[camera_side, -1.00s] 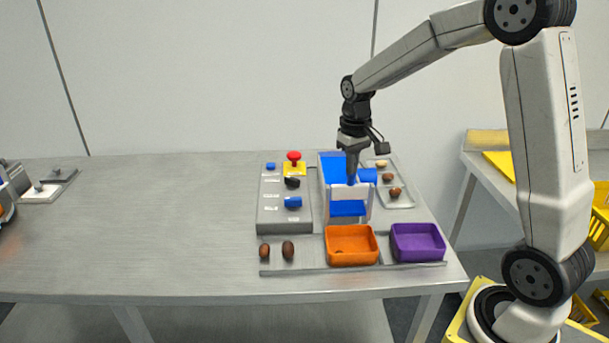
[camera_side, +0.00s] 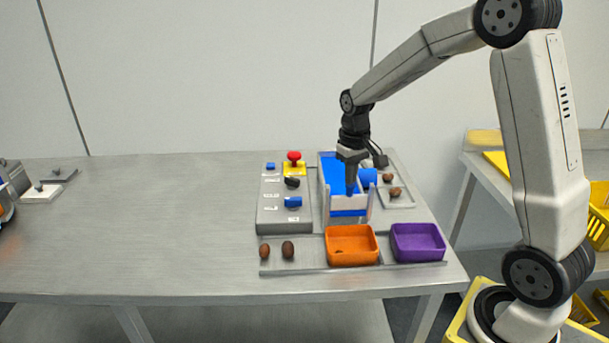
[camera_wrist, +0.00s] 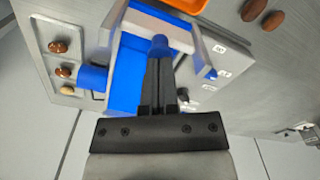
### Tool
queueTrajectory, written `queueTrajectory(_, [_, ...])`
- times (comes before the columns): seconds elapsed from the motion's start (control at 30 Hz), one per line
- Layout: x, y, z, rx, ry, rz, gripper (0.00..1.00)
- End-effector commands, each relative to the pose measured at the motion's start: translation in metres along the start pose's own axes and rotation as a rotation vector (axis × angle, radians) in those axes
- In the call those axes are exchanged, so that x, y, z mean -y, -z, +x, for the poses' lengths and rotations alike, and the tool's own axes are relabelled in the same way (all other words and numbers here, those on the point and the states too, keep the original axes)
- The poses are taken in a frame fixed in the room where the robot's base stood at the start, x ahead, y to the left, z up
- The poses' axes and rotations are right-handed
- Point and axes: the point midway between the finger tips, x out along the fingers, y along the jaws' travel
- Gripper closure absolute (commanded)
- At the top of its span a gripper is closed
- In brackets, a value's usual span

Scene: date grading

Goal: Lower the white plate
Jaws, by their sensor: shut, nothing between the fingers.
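The white plate (camera_side: 341,203) stands upright between two posts across the front of the blue belt, with a blue strip showing below it. In the wrist view the white plate (camera_wrist: 140,22) crosses the blue belt just beyond my fingertips. My gripper (camera_side: 350,191) points down, shut and empty, at the plate's top edge. In the wrist view the shut gripper (camera_wrist: 160,48) ends at a small blue piece by the plate. I cannot tell for sure whether the tips touch the plate.
An orange tray (camera_side: 336,261) and a purple tray (camera_side: 428,258) stand in front. A grey control box (camera_side: 265,215) with a red button (camera_side: 294,156) is on the left. A grading tray with dates (camera_side: 394,192) and a blue cylinder (camera_side: 368,177) are on the right. The table's left side is mostly clear.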

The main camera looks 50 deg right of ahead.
Motion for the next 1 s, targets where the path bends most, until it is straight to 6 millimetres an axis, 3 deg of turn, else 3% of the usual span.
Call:
queueTrajectory(0.27, [0.000,0.000,-0.007,-0.001,0.000,0.000,1.00])
queueTrajectory(1.0, [0.000,0.000,-0.048,-0.002,0.000,0.000,1.00])
